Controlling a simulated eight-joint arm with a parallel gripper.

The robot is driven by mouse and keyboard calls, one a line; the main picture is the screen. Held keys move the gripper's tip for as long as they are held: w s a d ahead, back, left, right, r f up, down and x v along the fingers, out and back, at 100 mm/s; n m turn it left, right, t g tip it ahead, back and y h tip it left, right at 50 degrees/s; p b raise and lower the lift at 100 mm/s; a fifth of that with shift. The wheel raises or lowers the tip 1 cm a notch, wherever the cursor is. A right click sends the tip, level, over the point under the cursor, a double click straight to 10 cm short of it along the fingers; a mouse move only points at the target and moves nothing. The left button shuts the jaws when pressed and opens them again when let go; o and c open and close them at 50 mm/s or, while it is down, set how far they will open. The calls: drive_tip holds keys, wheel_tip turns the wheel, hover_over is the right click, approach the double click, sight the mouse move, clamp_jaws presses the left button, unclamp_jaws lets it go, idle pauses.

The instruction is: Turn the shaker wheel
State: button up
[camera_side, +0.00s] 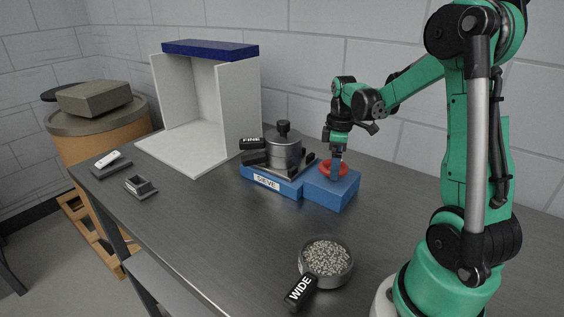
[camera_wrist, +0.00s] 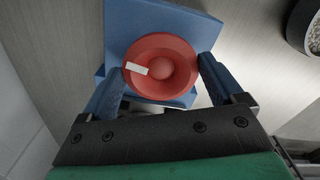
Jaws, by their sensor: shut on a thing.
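The red shaker wheel (camera_side: 334,168) sits on top of the blue box at the right end of the sieve unit (camera_side: 270,181). In the wrist view the wheel (camera_wrist: 161,66) is round and dished, with a central knob and a white mark left of the knob. My gripper (camera_side: 335,172) points straight down over the wheel. In the wrist view my gripper (camera_wrist: 163,82) has one blue finger on each side of the wheel, shut on its rim. The wheel's underside is hidden.
A metal pot (camera_side: 283,150) with a black knob stands on the sieve beside a FINE tag (camera_side: 252,143). A pan of pellets (camera_side: 326,262) tagged WIDE stands nearer the front. A white open booth (camera_side: 236,110) stands behind left.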

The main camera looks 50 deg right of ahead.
drive_tip(key=o, duration=1)
drive_tip(key=shift+r, duration=2.8)
drive_tip(key=a+m+t, duration=0.1)
drive_tip(key=a+t, duration=0.1)
drive_tip(key=a, duration=0.5)
drive_tip(key=a+m+t, duration=0.2)
drive_tip(key=a, duration=0.5)
drive_tip(key=a+r+m+t, duration=0.1)
drive_tip(key=a+t, duration=0.2)
drive_tip(key=a, duration=0.4)
drive_tip(key=shift+a+m, duration=0.1)
drive_tip(key=shift+m, duration=0.3)
